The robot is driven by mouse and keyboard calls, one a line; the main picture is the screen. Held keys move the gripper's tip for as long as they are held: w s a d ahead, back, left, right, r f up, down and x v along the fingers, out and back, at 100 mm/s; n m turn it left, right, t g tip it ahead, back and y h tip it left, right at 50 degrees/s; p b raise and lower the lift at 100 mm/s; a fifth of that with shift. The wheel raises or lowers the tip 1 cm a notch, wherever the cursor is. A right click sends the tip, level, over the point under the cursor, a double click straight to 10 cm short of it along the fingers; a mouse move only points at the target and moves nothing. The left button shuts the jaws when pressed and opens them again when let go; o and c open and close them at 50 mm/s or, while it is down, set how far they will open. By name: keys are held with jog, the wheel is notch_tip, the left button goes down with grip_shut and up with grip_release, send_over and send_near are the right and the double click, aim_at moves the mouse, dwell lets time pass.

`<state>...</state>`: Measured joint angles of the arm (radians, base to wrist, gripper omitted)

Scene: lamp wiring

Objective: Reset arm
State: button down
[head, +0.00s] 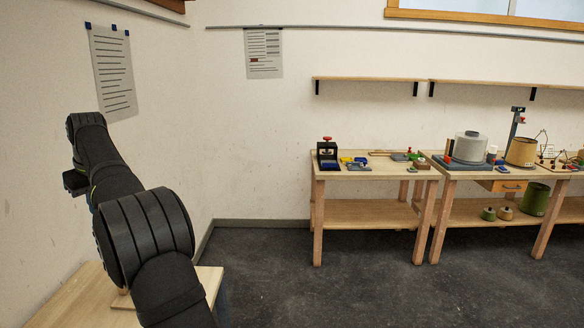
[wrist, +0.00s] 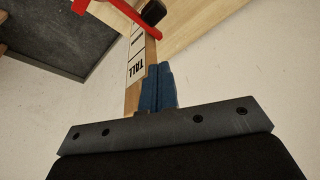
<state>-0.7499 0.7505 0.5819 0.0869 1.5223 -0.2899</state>
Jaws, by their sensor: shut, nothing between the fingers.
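My arm reaches up and away at the left of the head view, over a light wooden surface. My gripper (wrist: 161,68) shows in the wrist view as two blue fingers pressed together, with nothing between them. Just beyond the fingers in the wrist view is a wooden strip (wrist: 132,98) with a white label (wrist: 138,62) reading "TALL". I cannot tell whether the fingers touch the strip.
A red bar (wrist: 118,14) crosses near the strip's far end. Wooden workbenches (head: 375,172) stand right, holding a black device with a red knob (head: 327,154), a grey drum (head: 468,148) and a tan shade (head: 521,152). Dark floor (head: 330,290) between is clear.

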notch_tip(320, 180, down, 8)
jog(key=shift+r, duration=0.25)
notch_tip(320, 180, up, 13)
notch_tip(320, 180, down, 16)
notch_tip(320, 180, up, 7)
jog(key=shift+r, duration=0.2)
dwell(1.3)
notch_tip(320, 180, down, 6)
jog(key=shift+r, duration=0.1)
notch_tip(320, 180, up, 12)
dwell(0.6)
